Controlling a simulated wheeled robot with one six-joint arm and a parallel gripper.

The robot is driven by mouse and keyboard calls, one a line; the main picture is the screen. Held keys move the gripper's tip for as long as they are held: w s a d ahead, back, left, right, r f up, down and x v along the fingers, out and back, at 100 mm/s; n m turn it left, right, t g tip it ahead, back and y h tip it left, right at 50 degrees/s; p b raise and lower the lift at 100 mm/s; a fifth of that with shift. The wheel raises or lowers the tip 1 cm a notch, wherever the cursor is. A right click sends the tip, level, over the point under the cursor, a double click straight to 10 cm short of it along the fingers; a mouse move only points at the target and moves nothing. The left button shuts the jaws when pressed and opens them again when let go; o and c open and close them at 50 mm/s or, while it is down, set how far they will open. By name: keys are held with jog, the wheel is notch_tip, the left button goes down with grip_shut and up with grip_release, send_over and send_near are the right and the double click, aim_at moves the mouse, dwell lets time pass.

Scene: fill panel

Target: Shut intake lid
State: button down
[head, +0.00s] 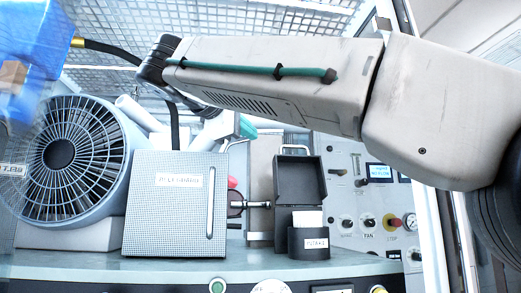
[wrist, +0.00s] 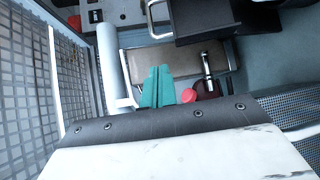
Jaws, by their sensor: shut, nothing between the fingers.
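The intake is a small black box (head: 309,254) with a label, on the bench right of centre in the head view. Its black lid (head: 299,180) stands open and upright behind it, with a silver handle on top. A white block shows in the box's mouth. In the wrist view a black panel (wrist: 205,22) with a silver handle at the top looks like this lid. My gripper shows teal fingers (wrist: 158,86) pressed together and empty, apart from the lid. In the head view it is partly hidden behind my arm, with a teal part (head: 247,128) left of the lid.
A grey mesh-faced panel (head: 175,208) with a vertical handle stands left of the intake, beside a large round fan (head: 62,155). A red knob (wrist: 188,95) is close to my fingers in the wrist view. A control panel (head: 372,200) is at the right.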

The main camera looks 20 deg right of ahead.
jog(key=x, duration=1)
jog(key=shift+s, duration=0.15)
